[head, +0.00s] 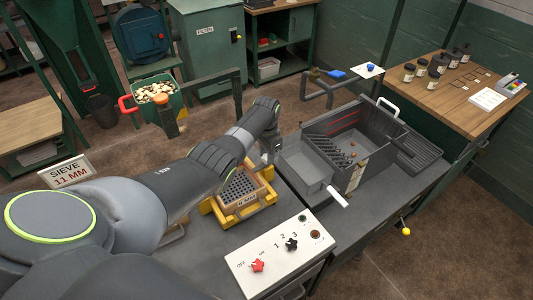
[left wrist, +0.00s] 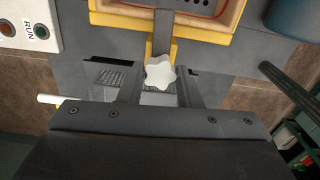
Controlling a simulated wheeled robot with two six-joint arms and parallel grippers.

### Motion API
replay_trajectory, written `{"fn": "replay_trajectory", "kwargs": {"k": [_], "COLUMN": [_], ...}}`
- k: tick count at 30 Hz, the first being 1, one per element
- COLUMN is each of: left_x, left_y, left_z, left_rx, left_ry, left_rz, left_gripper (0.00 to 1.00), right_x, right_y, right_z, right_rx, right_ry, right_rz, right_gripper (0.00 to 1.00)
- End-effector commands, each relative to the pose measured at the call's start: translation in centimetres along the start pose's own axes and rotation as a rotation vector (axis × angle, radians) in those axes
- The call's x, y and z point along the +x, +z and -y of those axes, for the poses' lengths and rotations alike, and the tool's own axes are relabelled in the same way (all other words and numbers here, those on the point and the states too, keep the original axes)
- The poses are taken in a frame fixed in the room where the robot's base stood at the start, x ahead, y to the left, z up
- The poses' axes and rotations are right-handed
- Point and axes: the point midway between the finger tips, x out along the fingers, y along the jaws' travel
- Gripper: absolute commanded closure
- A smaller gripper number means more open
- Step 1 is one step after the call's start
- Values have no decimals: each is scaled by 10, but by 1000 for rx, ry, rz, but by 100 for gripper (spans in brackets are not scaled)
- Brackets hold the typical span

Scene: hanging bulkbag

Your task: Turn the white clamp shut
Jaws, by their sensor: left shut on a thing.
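The white clamp (left wrist: 160,72) is a star-shaped knob at the edge of a yellow frame (left wrist: 205,32). In the left wrist view it lies between the two fingers of my left gripper (left wrist: 160,78), which is shut on it. In the head view my left gripper (head: 271,148) is at the far side of the yellow frame (head: 213,207), and the clamp is hidden there. A wooden-rimmed sieve (head: 241,187) with a dark perforated plate sits in the frame. My right gripper is not in view.
A grey metal box machine (head: 345,152) with white handles stands right of the frame, close to my gripper. A control panel (head: 280,252) with red and black knobs is in front. A green bin (head: 157,96) stands behind my arm.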

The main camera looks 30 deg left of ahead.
Motion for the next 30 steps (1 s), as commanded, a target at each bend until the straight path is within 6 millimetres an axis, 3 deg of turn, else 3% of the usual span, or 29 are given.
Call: {"fn": "replay_trajectory", "kwargs": {"k": [22, 23, 27, 30], "left_x": [-2, -2, -1, -1], "left_y": [-2, -2, -1, -1], "left_z": [1, 1, 0, 0], "left_rx": [84, 84, 83, 82], "left_ry": [-3, -3, -2, -1], "left_rz": [-4, -4, -3, -2], "left_gripper": [92, 65, 47, 47], "right_x": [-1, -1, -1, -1], "right_y": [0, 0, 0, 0], "right_z": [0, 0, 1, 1], "right_rx": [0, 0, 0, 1], "right_ry": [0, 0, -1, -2], "right_rz": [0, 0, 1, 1], "right_gripper": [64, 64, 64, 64]}}
